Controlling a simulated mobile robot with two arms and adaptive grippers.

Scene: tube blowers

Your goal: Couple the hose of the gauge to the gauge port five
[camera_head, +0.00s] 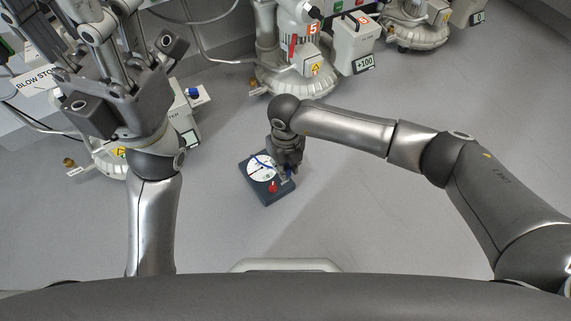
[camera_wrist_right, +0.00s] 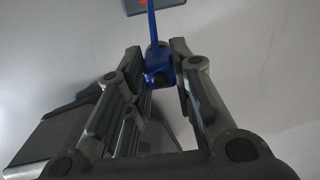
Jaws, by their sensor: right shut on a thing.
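The gauge is a dark box (camera_head: 256,193) with a white dial (camera_head: 262,168) and a red knob, lying on the grey floor. My right gripper (camera_head: 289,170) is just above its right edge. In the right wrist view, my right gripper (camera_wrist_right: 163,82) is shut on the blue end piece (camera_wrist_right: 158,72) of the gauge's hose (camera_wrist_right: 152,24). The hose runs up to the gauge, partly visible at the top. Blower five (camera_head: 293,79), labelled 5, stands at the top centre, apart from my right gripper. I cannot tell which fitting is its gauge port. My left gripper (camera_head: 115,35) is at upper left, its fingertips unclear.
Another blower (camera_head: 112,163) stands at the left, partly behind my left gripper, beside a BLOW STOP sign (camera_head: 36,80). A third blower (camera_head: 414,37) is at the top right. A white box (camera_head: 352,45) labelled +100 stands beside blower five. The floor around the gauge is clear.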

